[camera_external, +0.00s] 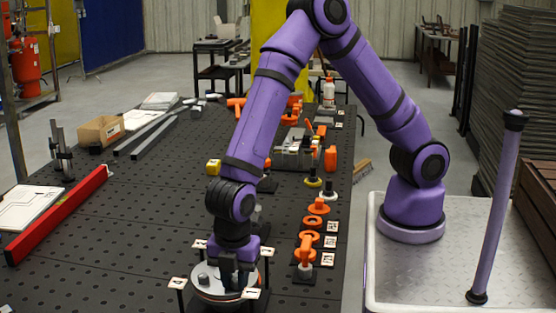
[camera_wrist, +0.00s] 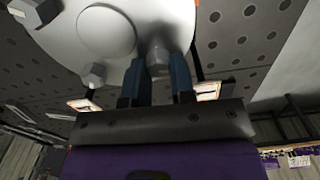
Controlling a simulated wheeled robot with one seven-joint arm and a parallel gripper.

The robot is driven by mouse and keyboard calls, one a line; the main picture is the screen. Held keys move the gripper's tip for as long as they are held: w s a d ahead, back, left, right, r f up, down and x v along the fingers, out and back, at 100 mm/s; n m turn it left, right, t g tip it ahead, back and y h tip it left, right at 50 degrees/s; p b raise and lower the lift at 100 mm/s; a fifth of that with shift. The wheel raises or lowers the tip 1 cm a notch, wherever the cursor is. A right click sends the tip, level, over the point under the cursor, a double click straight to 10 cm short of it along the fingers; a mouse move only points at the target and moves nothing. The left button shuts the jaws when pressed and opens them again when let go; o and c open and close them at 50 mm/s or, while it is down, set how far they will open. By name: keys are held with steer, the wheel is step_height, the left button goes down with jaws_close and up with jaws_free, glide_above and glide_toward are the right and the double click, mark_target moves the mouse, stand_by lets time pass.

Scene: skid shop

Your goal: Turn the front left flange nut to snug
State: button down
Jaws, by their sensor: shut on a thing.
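The round grey flange (camera_external: 215,292) sits low on the perforated table and fills the top of the wrist view (camera_wrist: 150,15). My gripper (camera_external: 237,281) reaches down over its right part. In the wrist view my gripper (camera_wrist: 157,68) has its two blue fingers on either side of a flange nut (camera_wrist: 158,60) and is shut on it. A second hex nut (camera_wrist: 95,75) stands free to the left, and a third (camera_wrist: 33,10) shows at the upper left corner. One free nut (camera_external: 203,278) shows in the external view. The frames do not settle which nut is front left.
Small label stands (camera_external: 178,283) surround the flange closely. A red level (camera_external: 60,215) lies at the left. The perforated table (camera_external: 130,225) is clear between the level and the flange.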

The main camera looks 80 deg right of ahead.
steer(key=shift+r, duration=0.1)
steer(key=c, duration=1)
jaws_free()
steer(key=shift+o, duration=0.2)
